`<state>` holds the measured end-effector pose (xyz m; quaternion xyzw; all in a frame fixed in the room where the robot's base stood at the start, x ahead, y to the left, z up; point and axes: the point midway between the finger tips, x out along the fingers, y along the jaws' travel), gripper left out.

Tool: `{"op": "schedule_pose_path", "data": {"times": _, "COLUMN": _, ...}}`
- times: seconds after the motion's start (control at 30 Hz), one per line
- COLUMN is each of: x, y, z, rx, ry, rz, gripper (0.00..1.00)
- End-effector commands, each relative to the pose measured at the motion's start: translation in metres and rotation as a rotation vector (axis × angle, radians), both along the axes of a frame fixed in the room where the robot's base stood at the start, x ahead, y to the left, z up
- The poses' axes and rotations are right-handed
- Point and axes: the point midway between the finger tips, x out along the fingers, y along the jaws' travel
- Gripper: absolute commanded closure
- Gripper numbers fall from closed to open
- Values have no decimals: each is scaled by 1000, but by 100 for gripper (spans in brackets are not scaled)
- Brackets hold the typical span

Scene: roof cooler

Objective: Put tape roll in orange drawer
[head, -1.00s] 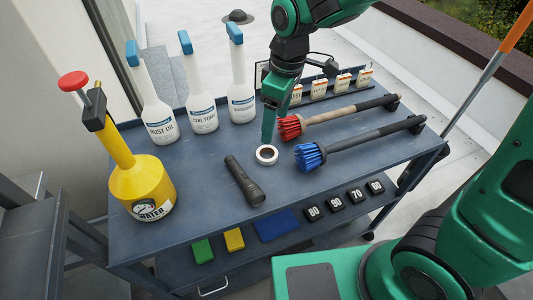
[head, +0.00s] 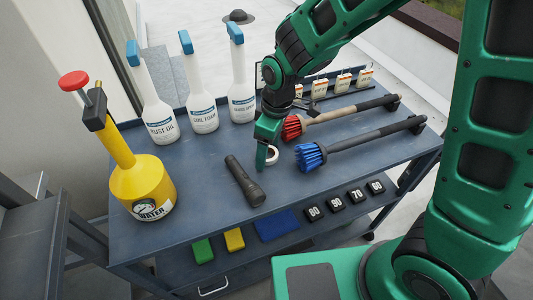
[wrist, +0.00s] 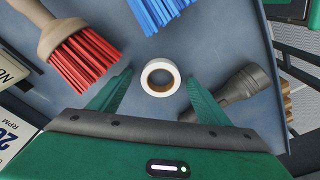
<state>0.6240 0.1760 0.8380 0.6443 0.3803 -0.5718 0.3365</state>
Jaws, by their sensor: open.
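The tape roll (head: 272,157) is a small white ring lying flat on the blue-grey cart top (head: 205,165). My gripper (head: 263,168) is just above it at its left and hides part of it in the head view. In the wrist view the tape roll (wrist: 160,77) shows whole, with a brown inner core, between the tips of my two green fingers (wrist: 160,80). The fingers are spread, with a gap on each side of the roll. I cannot tell how high the fingertips are above the top. No orange drawer shows in either view.
A black flashlight (head: 245,181) lies left of the roll. The red brush (head: 292,127) and blue brush (head: 310,156) lie to its right. White spray bottles (head: 201,108) stand behind, a yellow water sprayer (head: 142,185) at left. A lower shelf holds blocks; a handle (head: 213,287) shows below.

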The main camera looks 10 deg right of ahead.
Motion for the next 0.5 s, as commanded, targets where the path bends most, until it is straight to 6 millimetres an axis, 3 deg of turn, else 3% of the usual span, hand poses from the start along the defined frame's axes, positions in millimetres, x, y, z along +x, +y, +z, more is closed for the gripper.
{"op": "schedule_pose_path", "data": {"times": 0.23, "x": 0, "y": 0, "z": -2, "rx": 0, "ry": 0, "rz": 0, "gripper": 29}}
{"op": "schedule_pose_path", "data": {"times": 0.4, "x": 0, "y": 0, "z": -1, "rx": 0, "ry": 0, "rz": 0, "gripper": 70}}
{"op": "schedule_pose_path", "data": {"times": 0.5, "x": 0, "y": 0, "z": -1, "rx": 0, "ry": 0, "rz": -1, "gripper": 73}}
